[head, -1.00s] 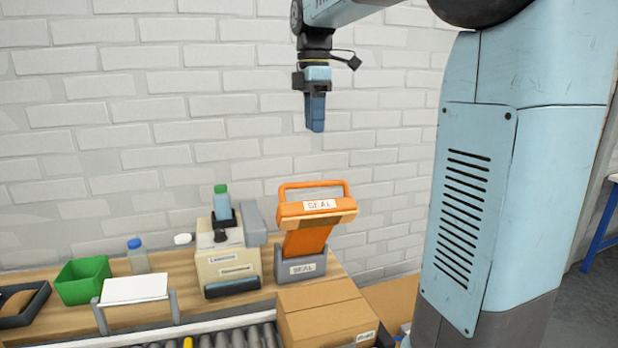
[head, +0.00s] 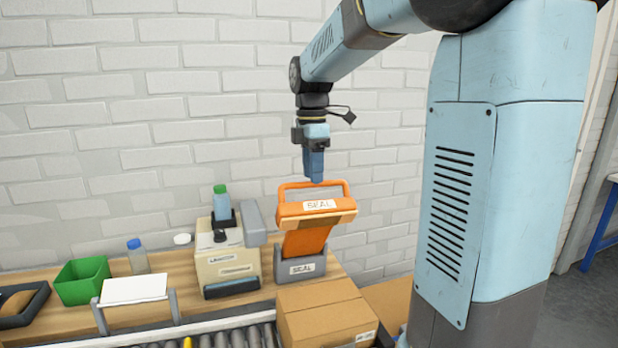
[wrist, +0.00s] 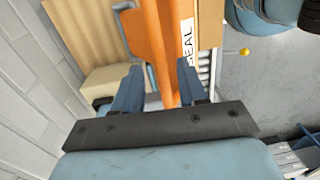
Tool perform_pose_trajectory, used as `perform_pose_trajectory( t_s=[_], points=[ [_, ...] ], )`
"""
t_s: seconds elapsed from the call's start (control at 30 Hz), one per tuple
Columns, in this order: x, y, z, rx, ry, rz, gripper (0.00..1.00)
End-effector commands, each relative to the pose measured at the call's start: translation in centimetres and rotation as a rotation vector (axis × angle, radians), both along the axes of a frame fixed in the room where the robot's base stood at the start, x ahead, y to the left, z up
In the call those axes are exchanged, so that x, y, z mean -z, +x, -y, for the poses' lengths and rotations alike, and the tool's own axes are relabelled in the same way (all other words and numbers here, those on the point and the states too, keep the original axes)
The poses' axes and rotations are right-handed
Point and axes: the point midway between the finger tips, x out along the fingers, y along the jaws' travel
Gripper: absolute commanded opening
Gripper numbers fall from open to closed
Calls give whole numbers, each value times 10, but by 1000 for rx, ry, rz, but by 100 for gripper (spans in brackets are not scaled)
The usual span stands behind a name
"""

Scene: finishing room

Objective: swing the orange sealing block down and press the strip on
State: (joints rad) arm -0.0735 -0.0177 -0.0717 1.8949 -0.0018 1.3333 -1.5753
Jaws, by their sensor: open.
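The orange sealing block (head: 316,208) with a white SEAL label stands raised on its grey base (head: 300,268) at the back of the bench. Its orange loop handle (head: 313,184) rises at the top. My gripper (head: 315,180) points down at the handle in the head view, its tips level with the bar. In the wrist view my gripper (wrist: 155,85) is open, and the orange handle (wrist: 168,80) shows between the two blue fingers. I cannot tell whether a finger touches it. A cardboard box (head: 323,310) sits in front of the base; any strip is not clearly visible.
A cream machine (head: 226,262) with a green-capped bottle (head: 221,205) stands left of the sealer. Farther left are a white plate on a stand (head: 133,289), a green bin (head: 83,281) and a blue-capped bottle (head: 138,258). Rollers (head: 230,337) run along the front. A brick wall (head: 130,110) stands behind.

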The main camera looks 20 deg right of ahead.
Motion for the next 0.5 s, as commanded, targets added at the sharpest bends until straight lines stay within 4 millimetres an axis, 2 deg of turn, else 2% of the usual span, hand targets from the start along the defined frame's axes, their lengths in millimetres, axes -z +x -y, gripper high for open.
perform_pose_trajectory(
  t_s=[0.2,0.5],
  points=[
    [17,-1,0,0,0,-1,42],
    [19,-1,0,0,0,0,42]
  ],
)
